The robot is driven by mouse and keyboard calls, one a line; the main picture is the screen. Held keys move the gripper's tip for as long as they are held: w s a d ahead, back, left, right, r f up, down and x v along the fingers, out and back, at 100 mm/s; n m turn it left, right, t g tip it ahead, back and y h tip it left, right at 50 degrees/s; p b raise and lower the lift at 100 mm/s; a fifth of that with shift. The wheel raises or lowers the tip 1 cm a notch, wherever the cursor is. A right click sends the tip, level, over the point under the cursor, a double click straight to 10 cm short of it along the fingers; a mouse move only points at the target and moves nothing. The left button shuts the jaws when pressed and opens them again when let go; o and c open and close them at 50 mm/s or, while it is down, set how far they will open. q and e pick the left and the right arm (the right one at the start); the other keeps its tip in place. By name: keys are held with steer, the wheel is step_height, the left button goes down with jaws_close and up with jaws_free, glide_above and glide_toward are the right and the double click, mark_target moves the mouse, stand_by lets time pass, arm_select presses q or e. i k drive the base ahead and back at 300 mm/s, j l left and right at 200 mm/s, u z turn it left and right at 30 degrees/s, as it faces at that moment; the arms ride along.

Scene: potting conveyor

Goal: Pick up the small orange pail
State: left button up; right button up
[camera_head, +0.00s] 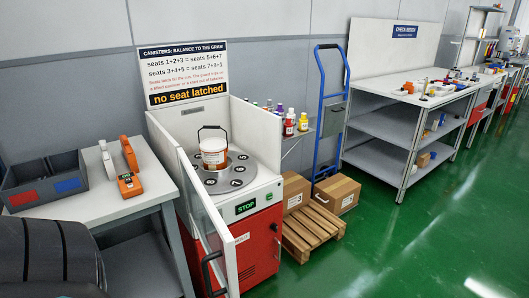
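A small pail (213,151) with a raised dark wire handle stands upright on the round grey turntable (239,167) of the red and white machine. It looks white around the rim and orange-brown lower down. Numbered dark seats show around it on the turntable. No other pail is clear in view. Neither of my grippers is in view. A dark ribbed shape at the lower left is probably part of my own arm.
The machine's clear door (203,212) stands at its front left, beside white walls. A bench (95,186) at the left holds a grey two-part bin (45,192) and orange handheld tools. A pallet (312,232) with boxes and a blue hand truck (322,125) stand right. Green floor is open at right.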

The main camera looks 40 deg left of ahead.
mark_target(214, 150)
steer(key=i+l+u, duration=0.1)
steer(key=i, duration=0.3)
steer(key=i+l, duration=0.15)
steer(key=i, duration=0.25)
steer(key=i+l+u, duration=0.15)
steer(key=i, duration=0.25)
steer(key=i+u, duration=0.25)
steer(key=u, duration=0.15)
steer(key=i+l+u, duration=0.1)
steer(key=u, duration=0.35)
steer(key=i+l+u, duration=0.2)
steer(key=i+u, duration=0.3)
steer(key=u, duration=0.3)
steer(key=i+l+u, duration=0.1)
steer(key=u, duration=0.35)
steer(key=i+l+u, duration=0.1)
steer(key=l+u, duration=0.15)
steer(key=u, duration=0.15)
steer(key=l+u, duration=0.15)
steer(key=u, duration=0.3)
steer(key=i+l+u, duration=0.1)
steer(key=u, duration=0.3)
steer(key=l+u, duration=0.3)
steer(key=u, duration=0.15)
